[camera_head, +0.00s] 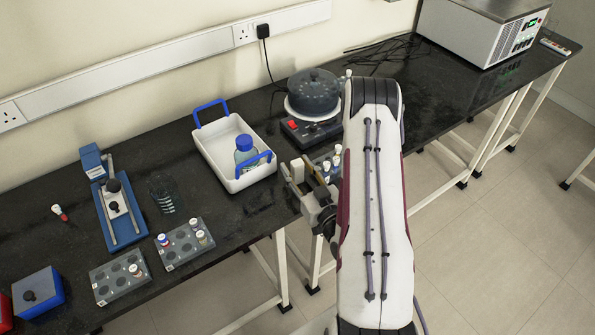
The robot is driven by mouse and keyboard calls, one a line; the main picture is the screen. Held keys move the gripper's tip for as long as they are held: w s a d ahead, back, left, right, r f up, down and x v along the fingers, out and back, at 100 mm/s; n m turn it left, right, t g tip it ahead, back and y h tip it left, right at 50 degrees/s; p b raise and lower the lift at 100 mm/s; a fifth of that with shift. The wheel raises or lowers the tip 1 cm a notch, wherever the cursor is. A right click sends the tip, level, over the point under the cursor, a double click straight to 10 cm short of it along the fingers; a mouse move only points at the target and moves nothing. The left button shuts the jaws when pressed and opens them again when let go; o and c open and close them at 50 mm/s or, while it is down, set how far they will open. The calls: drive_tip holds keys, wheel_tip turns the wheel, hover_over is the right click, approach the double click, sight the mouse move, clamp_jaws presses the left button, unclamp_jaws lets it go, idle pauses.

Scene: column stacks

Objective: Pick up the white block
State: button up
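I cannot pick out a separate white block with certainty. A small white piece (117,208) shows on the blue stand (108,228) at the left, under a black knob, and I cannot tell if it is the block. My gripper (296,170) is above the bench's front edge, right of the white tray (212,160) and well to the right of the blue stand.
Tube racks (183,243) with several capped vials stand at the front left. A bottle (246,150) is in the tray. A black pot (314,92) sits on a hot plate behind my gripper. A glass beaker (166,195) stands near the blue stand. My arm covers the bench's middle right.

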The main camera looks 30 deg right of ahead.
drive_tip(key=c, duration=0.7)
drive_tip(key=shift+o, duration=0.2)
drive_tip(key=shift+r, duration=0.2)
drive_tip(key=shift+r, duration=4.75)
